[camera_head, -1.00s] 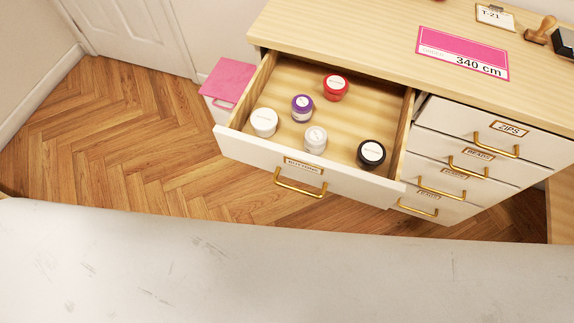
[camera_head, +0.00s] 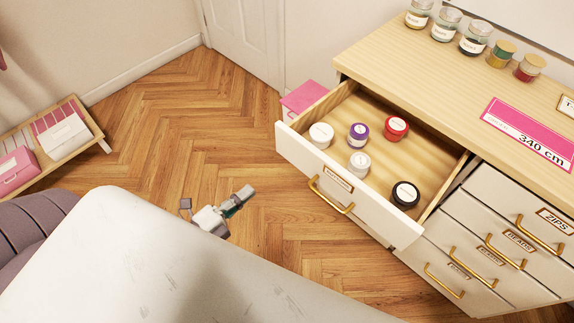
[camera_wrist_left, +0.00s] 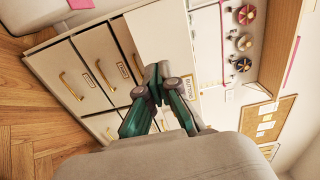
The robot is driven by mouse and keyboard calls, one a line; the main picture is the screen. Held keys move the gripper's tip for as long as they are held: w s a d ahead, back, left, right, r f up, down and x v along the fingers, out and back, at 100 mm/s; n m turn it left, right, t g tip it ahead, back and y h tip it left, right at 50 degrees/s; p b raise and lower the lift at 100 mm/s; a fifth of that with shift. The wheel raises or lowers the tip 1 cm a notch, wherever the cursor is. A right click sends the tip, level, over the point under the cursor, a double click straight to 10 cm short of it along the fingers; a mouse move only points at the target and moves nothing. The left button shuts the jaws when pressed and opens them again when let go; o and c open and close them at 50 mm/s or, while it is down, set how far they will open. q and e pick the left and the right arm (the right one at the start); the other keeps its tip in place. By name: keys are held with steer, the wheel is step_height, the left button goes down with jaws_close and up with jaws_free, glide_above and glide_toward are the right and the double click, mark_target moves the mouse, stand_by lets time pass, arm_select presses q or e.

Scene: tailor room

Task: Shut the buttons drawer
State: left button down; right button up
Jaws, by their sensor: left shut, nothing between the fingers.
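The buttons drawer (camera_head: 316,170) stands open from the wooden-topped cabinet, with a white front, brass handle and label. It holds several small lidded jars: white, purple, red, clear and black. In the left wrist view, its pale front (camera_wrist_left: 160,38) shows behind the fingers, and its label is partly covered. My left gripper (camera_head: 246,194) is over the floor to the left of the drawer front in the head view, apart from the handle. Its fingers (camera_wrist_left: 156,84) are shut and empty in the left wrist view. My right gripper is not in view.
Other drawers, including the zips drawer (camera_head: 530,215), sit shut at the right. A low shelf with boxes (camera_head: 62,134) stands at the left. Open wooden floor (camera_head: 180,130) lies between.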

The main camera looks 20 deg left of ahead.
arm_select(q)
glide_toward(293, 153)
steer(key=x, duration=0.6)
steer(key=shift+w+d+p, duration=0.1)
steer(key=shift+w+p, duration=0.2)
steer(key=shift+p, duration=0.1)
steer(key=shift+w+d+f, duration=0.1)
steer(key=shift+w+d, duration=0.05)
steer(key=shift+w, duration=0.2)
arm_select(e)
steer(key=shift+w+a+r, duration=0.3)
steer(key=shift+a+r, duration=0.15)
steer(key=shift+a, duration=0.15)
